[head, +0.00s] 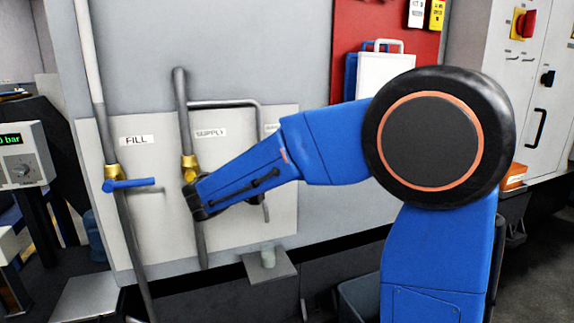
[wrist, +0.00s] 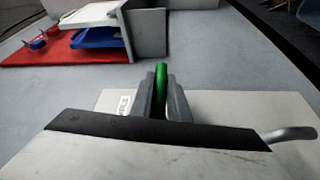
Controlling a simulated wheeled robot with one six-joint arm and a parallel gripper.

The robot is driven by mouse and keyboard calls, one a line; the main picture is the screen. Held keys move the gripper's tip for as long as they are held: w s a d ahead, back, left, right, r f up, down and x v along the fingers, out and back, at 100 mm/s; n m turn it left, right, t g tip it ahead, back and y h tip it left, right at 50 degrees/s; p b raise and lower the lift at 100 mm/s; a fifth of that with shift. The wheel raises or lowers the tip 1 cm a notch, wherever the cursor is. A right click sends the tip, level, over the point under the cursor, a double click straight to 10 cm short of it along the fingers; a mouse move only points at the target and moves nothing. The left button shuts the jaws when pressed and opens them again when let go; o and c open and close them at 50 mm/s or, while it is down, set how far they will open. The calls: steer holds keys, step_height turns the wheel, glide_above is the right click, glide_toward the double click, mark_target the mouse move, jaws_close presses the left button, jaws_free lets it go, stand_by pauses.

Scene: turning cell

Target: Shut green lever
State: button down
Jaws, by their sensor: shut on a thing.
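The green lever (wrist: 161,80) shows in the wrist view as a slim bar standing up between the two grey jaws of my gripper (wrist: 163,100). The jaws are closed on it. In the head view my blue arm covers the lever. The arm's end is at the brass valve (head: 190,163) on the pipe by the SUPPLY label (head: 210,133). Whether the valve is open or shut cannot be told, as the lever's direction along the pipe is hidden.
Left of it, a blue lever (head: 130,184) sits crosswise on the FILL pipe (head: 128,225). A grey bent pipe (head: 225,103) runs beside the SUPPLY pipe. A red board (head: 350,40) with a white clipboard (head: 385,80) hangs at the upper right. A small shelf (head: 270,265) juts out below.

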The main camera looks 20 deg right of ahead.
steer(key=shift+w+r, duration=0.1)
steer(key=shift+r, duration=0.15)
steer(key=c, duration=1.7)
jaws_free()
steer(key=shift+a, duration=0.1)
steer(key=shift+f, duration=0.15)
steer(key=v, duration=1.7)
steer(key=shift+a, duration=0.15)
